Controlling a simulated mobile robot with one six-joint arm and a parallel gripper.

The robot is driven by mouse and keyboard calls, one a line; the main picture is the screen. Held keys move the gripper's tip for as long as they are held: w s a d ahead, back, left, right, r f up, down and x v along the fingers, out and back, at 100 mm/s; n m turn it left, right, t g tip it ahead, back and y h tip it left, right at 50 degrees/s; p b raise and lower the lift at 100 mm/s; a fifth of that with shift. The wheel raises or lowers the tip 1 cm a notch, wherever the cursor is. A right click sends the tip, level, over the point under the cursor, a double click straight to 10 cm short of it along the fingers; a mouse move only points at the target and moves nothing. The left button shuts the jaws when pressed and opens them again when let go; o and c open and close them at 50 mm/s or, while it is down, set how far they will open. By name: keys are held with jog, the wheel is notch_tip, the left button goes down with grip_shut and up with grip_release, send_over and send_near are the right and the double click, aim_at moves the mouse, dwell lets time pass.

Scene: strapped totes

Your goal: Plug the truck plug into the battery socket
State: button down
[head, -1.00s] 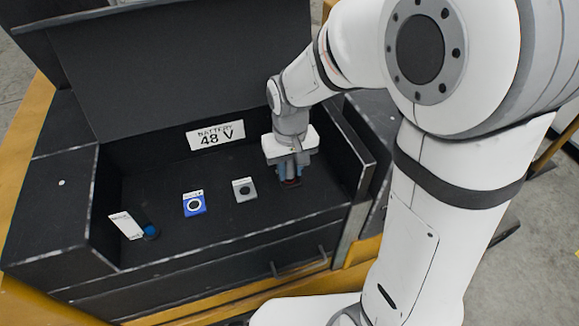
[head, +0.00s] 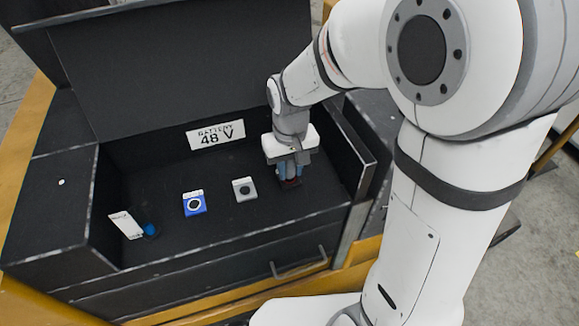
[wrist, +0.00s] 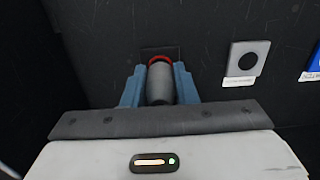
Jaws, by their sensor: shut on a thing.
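My gripper (head: 290,176) points down at the right end of the black battery box. In the wrist view its two blue fingers (wrist: 160,84) are shut on a grey cylindrical plug (wrist: 160,86). A red ring (wrist: 160,60) shows at the plug's far end, against a dark square patch on the box floor. I cannot tell whether the ring belongs to the plug or to a socket, or whether the plug is seated.
A grey plate with a round dark hole (head: 244,190) lies left of my gripper, then a blue one (head: 194,203). A white label (head: 126,225) and a blue knob (head: 151,230) are at the far left. The "BATTERY 48 V" sign (head: 216,135) is behind. Box walls stand close on the right.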

jog(key=shift+f+b, duration=0.45)
jog(key=shift+f, duration=0.15)
jog(key=c, duration=1.1)
grip_release()
notch_tip(320, 180, up, 8)
jog(key=shift+f+b, duration=0.1)
jog(key=shift+b, duration=0.2)
